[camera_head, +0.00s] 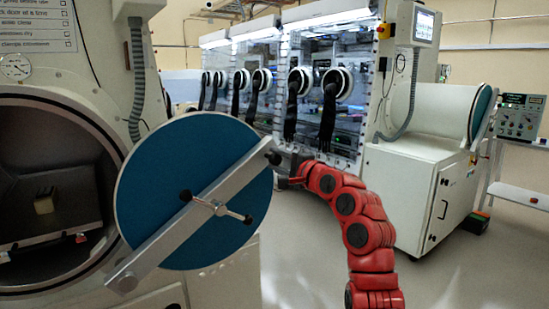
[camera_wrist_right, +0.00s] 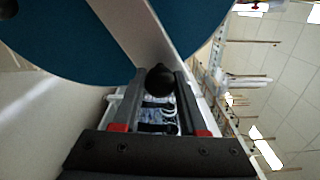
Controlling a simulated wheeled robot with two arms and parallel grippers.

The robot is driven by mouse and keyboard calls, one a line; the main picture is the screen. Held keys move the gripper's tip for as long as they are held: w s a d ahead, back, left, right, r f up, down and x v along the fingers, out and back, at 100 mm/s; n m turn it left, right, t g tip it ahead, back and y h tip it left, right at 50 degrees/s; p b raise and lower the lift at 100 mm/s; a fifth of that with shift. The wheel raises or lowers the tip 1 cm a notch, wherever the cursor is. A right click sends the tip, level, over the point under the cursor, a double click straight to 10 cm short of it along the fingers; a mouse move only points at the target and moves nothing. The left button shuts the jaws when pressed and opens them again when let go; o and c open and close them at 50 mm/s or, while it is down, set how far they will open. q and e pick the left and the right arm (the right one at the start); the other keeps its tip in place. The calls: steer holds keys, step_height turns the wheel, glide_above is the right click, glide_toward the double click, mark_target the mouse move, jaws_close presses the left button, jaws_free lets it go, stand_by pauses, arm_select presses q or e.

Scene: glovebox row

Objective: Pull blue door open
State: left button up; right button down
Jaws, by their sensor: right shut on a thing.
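The round blue door (camera_head: 165,180) stands swung out from the antechamber opening, with a metal bar (camera_head: 165,235) across its face and a small crossed handle at its centre. A black knob (camera_head: 273,157) sits at the bar's upper right end. My right gripper (camera_head: 285,165) is at that knob, its red arm curving up from the lower right. In the right wrist view the black knob (camera_wrist_right: 160,80) is between the two fingers of the gripper (camera_wrist_right: 158,95), with the blue door (camera_wrist_right: 60,40) and bar just beyond. My left gripper is not in view.
Gloveboxes (camera_head: 325,85) with black gloves line the back. A white cabinet (camera_head: 420,190) stands at the right. The floor (camera_head: 310,250) between is clear.

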steer(key=shift+a, duration=0.15)
steer(key=shift+c, duration=2.3)
jaws_free()
steer(key=v, duration=1.7)
steer(key=shift+s, duration=0.15)
steer(key=shift+d, duration=0.25)
